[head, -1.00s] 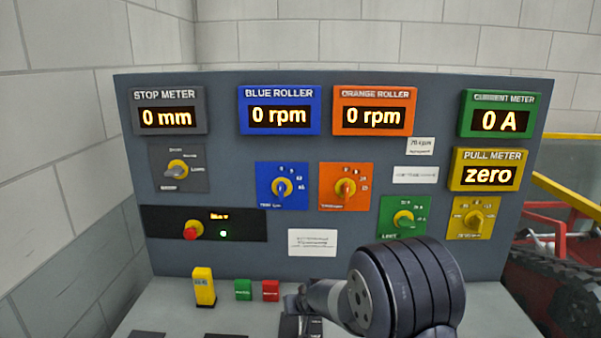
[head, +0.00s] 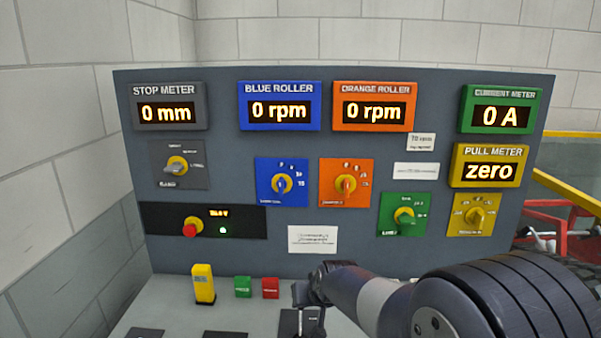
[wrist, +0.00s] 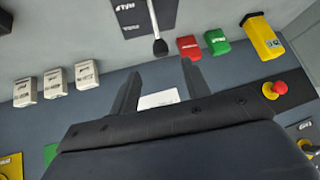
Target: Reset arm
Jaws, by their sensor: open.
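My gripper (wrist: 158,82) shows in the wrist view as two dark fingers standing apart, with nothing between them. Behind them are the dark panel face and a white label (wrist: 158,98). In the head view my arm comes in from the lower right and its end is over the desk in front of the panel; the fingers are hard to make out there. The control panel (head: 350,240) stands upright behind, with its meters reading 0 mm, 0 rpm, 0 rpm, 0 A and zero.
On the desk are a yellow block (head: 203,284), a green block (head: 243,287) and a red block (head: 270,288). A black lever (wrist: 159,45) rises from a dark plate near the fingers. Several white blocks (wrist: 56,82) sit at left in the wrist view. A red emergency knob (head: 190,230) is on the panel.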

